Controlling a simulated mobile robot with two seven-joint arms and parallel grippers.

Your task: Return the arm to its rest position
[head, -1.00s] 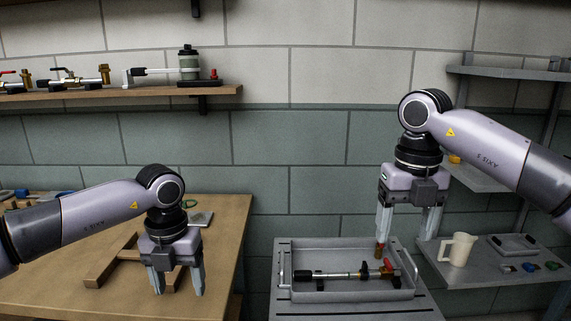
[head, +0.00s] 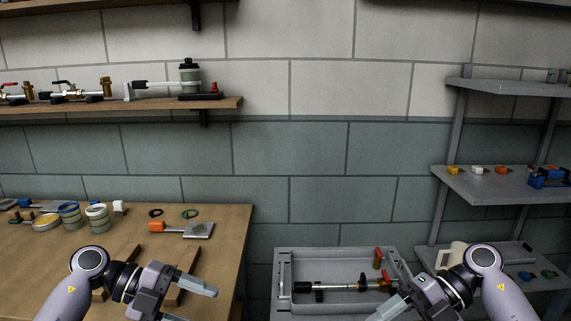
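My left arm is folded low, and its gripper (head: 200,305) is over the wooden table, pointing right, with its fingers apart and nothing seen between them. My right arm is also low, and its gripper (head: 390,296) points left near the right side of the grey tray (head: 285,268). Its fingers look spread and empty, though the lower part is cut by the frame edge.
The wooden table (head: 225,235) holds rings, jars and an orange-handled tool (head: 180,228). A wall shelf (head: 130,103) carries valves and a green-grey tank (head: 190,75). Grey shelves (head: 500,185) stand at right, with a cream mug (head: 452,256) partly behind my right arm.

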